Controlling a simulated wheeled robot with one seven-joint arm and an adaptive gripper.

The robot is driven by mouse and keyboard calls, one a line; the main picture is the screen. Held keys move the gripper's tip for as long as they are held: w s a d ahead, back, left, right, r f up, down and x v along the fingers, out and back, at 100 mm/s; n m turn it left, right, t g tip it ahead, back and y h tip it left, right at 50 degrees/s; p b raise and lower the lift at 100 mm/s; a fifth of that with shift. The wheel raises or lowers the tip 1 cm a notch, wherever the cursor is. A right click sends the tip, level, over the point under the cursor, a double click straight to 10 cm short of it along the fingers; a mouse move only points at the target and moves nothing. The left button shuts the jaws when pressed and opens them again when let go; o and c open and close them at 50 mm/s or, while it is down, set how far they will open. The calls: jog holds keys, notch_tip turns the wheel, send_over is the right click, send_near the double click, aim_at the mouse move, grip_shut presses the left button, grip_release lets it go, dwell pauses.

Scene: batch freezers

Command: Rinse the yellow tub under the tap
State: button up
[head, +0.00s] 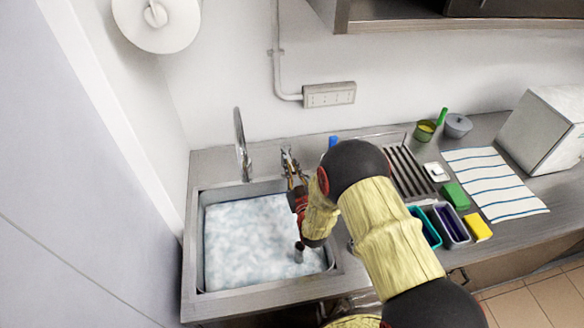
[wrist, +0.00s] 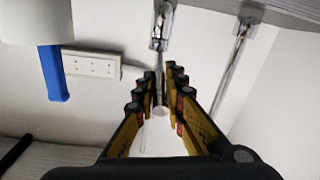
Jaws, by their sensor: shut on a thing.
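My gripper (head: 292,180) reaches over the back edge of the sink (head: 190,262). In the wrist view my gripper (wrist: 163,82) has its fingers close around a slim metal lever (wrist: 160,35) by the tap. The lever's metal fitting shows in the head view (head: 287,154). The tap's curved spout (head: 240,138) stands to the left of the lever, over the sink's back edge. I cannot make out the yellow tub in either view. White foam (head: 245,235) covers the sink's contents, and my arm hides part of the counter.
Right of my arm are a slotted rack (head: 408,172), small bins (head: 452,222), a green sponge (head: 456,196), a yellow sponge (head: 478,228) and a striped towel (head: 495,183). A green pot (head: 425,131) and a grey pot (head: 458,125) stand behind. A shelf overhangs.

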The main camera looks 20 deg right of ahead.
grip_shut()
dwell(0.3)
jog(key=shift+d+n+y+b, duration=1.25)
jog(key=shift+y+b, duration=0.15)
jog(key=shift+y, duration=0.5)
jog(key=o, duration=0.7)
grip_release()
jog(key=s, duration=0.4)
jog(key=s+d, duration=0.1)
jog(key=s, duration=0.2)
jog(key=s+d, duration=0.1)
jog(key=s, duration=0.3)
jog(key=shift+s+d, duration=0.1)
jog(key=shift+s, duration=0.25)
